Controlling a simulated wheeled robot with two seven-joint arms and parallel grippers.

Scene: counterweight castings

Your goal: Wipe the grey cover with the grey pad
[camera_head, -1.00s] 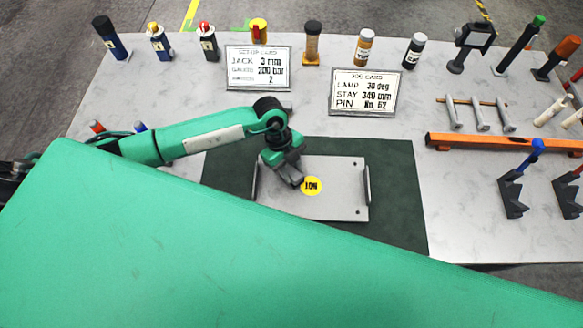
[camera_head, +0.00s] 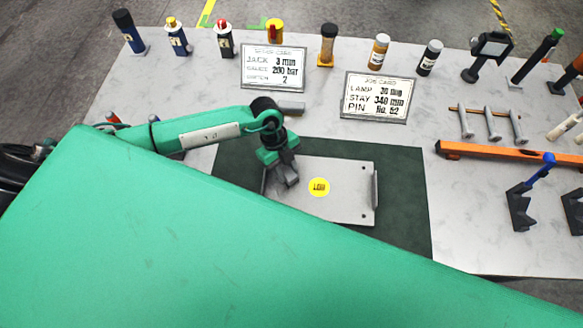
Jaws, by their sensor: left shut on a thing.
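The grey cover (camera_head: 345,188) is a flat plate with a round yellow sticker and an upright handle at its right side. It lies on a dark green mat (camera_head: 403,215). My left gripper (camera_head: 287,180) is over the left part of the cover, left of the sticker. It points down and is shut on a small grey thing, taken as the grey pad. The fingers and the pad blend together, and I cannot tell whether the pad touches the cover. My right gripper is not in view.
Two job cards (camera_head: 377,95) stand behind the mat, with bottles and jacks along the back edge. A grey block (camera_head: 291,108) lies behind my left arm. An orange rail (camera_head: 490,152) and blue-handled stand (camera_head: 522,200) are on the right. My green body hides the front.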

